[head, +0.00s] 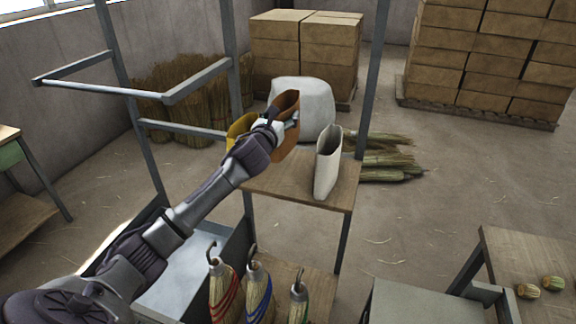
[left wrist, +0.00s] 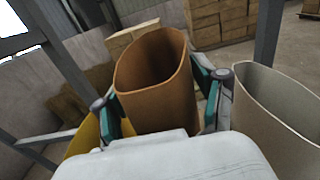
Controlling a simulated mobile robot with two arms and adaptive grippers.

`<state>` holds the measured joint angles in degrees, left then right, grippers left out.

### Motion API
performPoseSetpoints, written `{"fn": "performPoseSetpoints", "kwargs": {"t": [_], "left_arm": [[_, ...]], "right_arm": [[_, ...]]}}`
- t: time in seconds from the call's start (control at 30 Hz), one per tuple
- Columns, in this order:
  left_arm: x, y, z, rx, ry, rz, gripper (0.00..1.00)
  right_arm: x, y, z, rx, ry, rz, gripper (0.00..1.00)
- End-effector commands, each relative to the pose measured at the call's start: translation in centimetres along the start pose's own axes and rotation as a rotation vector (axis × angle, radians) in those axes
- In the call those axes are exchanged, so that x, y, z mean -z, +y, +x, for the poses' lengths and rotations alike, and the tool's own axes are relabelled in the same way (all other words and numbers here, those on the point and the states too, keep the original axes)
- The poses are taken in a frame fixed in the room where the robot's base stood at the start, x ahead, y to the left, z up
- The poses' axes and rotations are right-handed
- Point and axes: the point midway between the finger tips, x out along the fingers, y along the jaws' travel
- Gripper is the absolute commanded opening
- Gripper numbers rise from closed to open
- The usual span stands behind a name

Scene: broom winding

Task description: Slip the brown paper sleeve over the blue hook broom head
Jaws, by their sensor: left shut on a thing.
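The brown paper sleeve (head: 284,108) is an open-ended tube above the small wooden shelf. My left gripper (head: 290,122) is shut on it; in the left wrist view the sleeve (left wrist: 155,85) stands between both fingers with its open mouth up. Whether its bottom touches the shelf is hidden by my arm. The blue hook broom head (head: 257,292), with blue bands and a dark hook on top, hangs or stands low in front, between a red-banded head (head: 224,290) and a green-banded one (head: 298,302). My right gripper is not in view.
A cream sleeve (head: 328,165) stands on the shelf (head: 282,186) right of the gripper; a yellow sleeve (head: 241,126) is at its left. Grey frame posts (head: 376,75) rise around the shelf. A wooden table (head: 530,255) is at the right.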

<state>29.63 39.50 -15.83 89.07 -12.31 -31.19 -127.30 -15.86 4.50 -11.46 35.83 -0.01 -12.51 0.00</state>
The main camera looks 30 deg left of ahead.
Motion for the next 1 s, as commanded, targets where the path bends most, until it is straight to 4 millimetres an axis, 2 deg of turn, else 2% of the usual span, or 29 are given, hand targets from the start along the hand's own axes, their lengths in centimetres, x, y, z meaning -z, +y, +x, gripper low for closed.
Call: {"fn": "performPoseSetpoints", "kwargs": {"t": [0.2, 0.3, 0.5, 0.7, 0.83, 1.0], "left_arm": [[0.1, 0.0, 0.0, 0.0, 0.001, 0.0, 0.46], [1.1, -0.1, 0.0, 0.001, 0.004, -0.004, 0.46], [4.7, -0.1, 0.0, 0.0, 0.004, -0.005, 0.46], [6.7, -0.1, 0.0, 0.0, 0.002, -0.005, 0.46], [8.8, -0.1, 0.0, 0.0, 0.004, -0.006, 0.46], [9.7, -0.1, 0.0, 0.0, 0.001, 0.0, 0.46]], "right_arm": [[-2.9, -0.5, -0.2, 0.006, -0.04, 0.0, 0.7], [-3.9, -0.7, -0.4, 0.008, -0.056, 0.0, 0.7], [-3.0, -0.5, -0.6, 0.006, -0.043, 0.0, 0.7], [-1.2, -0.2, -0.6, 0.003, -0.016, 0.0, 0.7], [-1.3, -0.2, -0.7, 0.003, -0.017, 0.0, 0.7], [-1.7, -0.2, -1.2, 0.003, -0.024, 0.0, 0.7]]}}
